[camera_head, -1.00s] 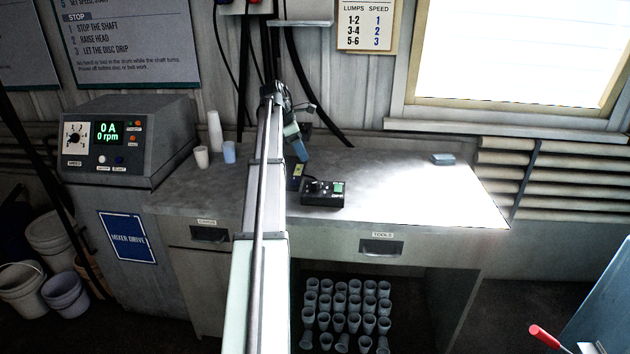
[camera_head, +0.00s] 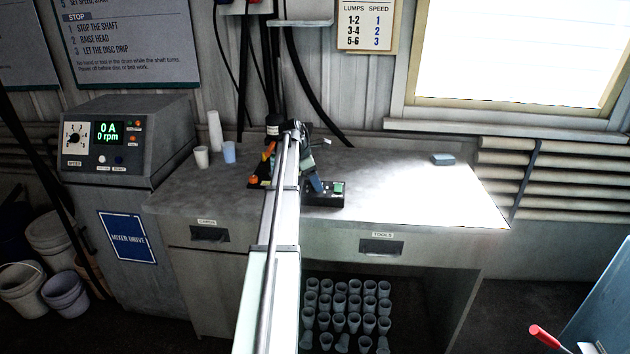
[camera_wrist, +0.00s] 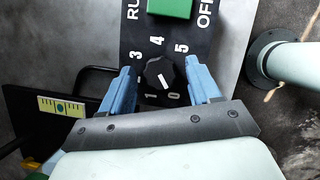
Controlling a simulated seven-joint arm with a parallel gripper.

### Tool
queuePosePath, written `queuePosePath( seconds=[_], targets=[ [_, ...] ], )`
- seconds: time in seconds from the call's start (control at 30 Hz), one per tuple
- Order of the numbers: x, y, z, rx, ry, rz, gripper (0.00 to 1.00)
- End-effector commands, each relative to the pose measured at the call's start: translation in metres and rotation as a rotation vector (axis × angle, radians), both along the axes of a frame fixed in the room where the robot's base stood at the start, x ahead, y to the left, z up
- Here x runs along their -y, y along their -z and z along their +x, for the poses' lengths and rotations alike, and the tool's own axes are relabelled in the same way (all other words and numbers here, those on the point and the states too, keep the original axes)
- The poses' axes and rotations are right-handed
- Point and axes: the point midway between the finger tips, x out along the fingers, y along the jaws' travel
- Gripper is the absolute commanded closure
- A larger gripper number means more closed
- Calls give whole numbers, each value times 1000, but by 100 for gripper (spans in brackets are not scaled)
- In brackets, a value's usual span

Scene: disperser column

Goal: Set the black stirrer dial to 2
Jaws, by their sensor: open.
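The black stirrer dial (camera_wrist: 160,75) shows in the wrist view on a black control box (camera_wrist: 207,55). A white line on it slants, its lower end toward the 0. The figures 0, 1, 3, 4 and 5 show around it; the 2 is hidden, apparently by my left finger. My gripper (camera_wrist: 160,68) is open, with one blue finger on each side of the dial. I cannot tell whether they touch it. In the head view my gripper (camera_head: 315,183) is at the left part of the box (camera_head: 331,203) and hides the dial.
A green button (camera_wrist: 169,7) with RUN and OFF lies above the dial. A pale post (camera_wrist: 295,62) stands to the right. White and blue cups (camera_head: 229,152) stand left on the bench. A speed card (camera_head: 366,25) hangs on the wall. The bench's right side is mostly clear.

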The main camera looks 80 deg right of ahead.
Motion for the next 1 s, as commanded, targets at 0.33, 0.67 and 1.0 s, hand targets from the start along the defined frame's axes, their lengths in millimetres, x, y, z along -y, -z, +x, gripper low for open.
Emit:
queuePosePath(
  seconds=[0.33, 0.67, 1.0],
  targets=[
    [0, 1, -1, 0, 0, 0, 44],
    [0, 1, 0, 0, 0, 0, 75],
    [0, 0, -1, 0, 6, 1, 94]
  ],
)
